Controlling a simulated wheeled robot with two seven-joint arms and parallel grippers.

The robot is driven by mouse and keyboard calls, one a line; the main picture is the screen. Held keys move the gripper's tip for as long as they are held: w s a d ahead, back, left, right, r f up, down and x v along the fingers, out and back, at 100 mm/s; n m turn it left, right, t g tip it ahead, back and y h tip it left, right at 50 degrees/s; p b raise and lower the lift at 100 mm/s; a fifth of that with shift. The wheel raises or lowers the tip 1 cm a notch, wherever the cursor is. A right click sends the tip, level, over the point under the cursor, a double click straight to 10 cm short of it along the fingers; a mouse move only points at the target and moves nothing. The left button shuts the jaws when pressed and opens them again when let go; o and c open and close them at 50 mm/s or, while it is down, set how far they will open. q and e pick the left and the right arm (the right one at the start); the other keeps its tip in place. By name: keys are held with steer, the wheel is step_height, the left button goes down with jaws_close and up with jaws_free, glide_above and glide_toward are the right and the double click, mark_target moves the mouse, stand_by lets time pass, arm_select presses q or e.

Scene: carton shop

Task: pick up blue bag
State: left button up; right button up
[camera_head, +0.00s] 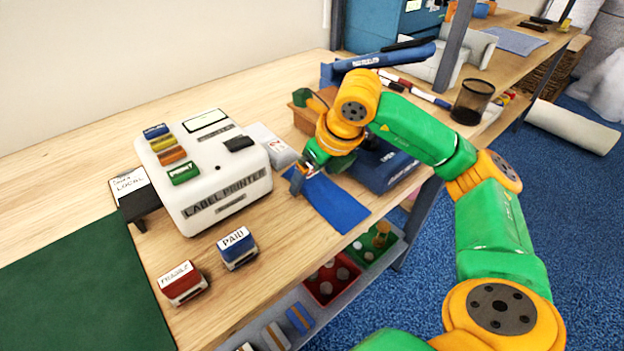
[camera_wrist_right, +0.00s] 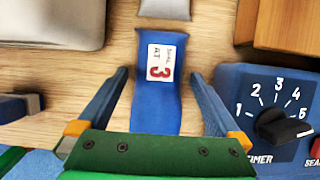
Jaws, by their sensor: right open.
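The blue bag (camera_head: 338,206) lies flat on the wooden table, right of the label printer. In the right wrist view the blue bag (camera_wrist_right: 155,105) carries a white label with a red 3. My right gripper (camera_head: 300,176) is over the bag's far end and partly hides it. In the right wrist view my right gripper (camera_wrist_right: 160,90) is open, with one finger on each side of the bag and a gap to it on both sides. Whether the fingertips touch the table is unclear. My left gripper is out of view.
The white label printer (camera_head: 205,180) stands to the left and a blue sealer with a timer dial (camera_wrist_right: 275,110) close on the right. A grey bag (camera_head: 270,146) lies just beyond. PAID (camera_head: 237,248) and red (camera_head: 182,284) stamps sit in front of the printer.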

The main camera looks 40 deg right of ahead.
steer(key=c, duration=1.4)
